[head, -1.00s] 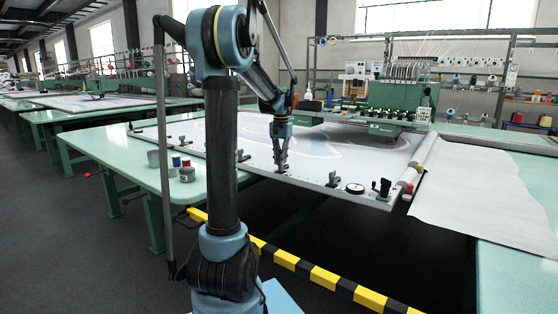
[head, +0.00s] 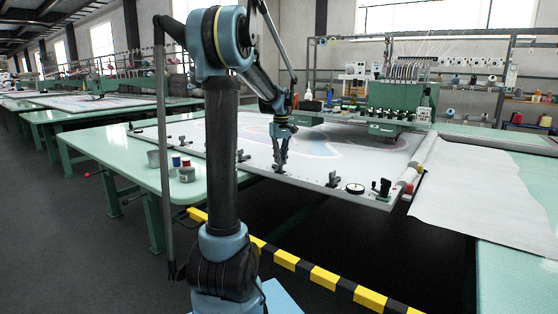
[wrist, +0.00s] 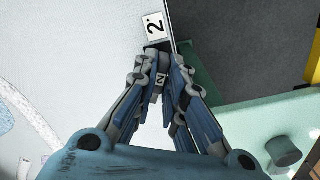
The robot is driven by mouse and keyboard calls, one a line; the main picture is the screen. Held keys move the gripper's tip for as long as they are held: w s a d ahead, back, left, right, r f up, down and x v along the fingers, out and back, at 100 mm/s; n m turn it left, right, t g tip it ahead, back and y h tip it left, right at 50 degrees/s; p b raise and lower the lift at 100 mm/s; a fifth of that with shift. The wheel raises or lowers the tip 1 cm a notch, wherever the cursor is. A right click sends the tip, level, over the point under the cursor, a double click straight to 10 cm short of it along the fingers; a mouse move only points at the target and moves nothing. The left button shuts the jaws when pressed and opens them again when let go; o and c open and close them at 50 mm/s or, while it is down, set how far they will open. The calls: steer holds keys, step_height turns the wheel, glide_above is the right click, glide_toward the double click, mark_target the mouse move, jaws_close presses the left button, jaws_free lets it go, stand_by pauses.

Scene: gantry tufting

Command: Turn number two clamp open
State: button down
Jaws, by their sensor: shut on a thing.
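My gripper (head: 281,164) is at the front rail of the tufting frame (head: 310,184), pointing down. In the wrist view its fingers (wrist: 160,78) are closed together on the number two clamp. A white plate marked 2 (wrist: 154,25) lies on the rail just beyond the fingertips. I cannot tell the clamp's exact turn angle.
Similar dark clamps stand along the rail, one to the left (head: 243,156) and one to the right (head: 333,179). A round gauge (head: 355,188) and a black lever (head: 381,187) are farther right. Small pots (head: 187,172) stand on the green table. A yellow-black barrier (head: 325,280) runs in front.

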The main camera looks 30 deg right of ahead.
steer(key=n, duration=0.5)
steer(key=shift+w, duration=0.1)
steer(key=shift+n, duration=0.4)
steer(key=c, duration=1.7)
jaws_free()
steer(key=shift+o, duration=0.2)
step_height(320, 180, up, 12)
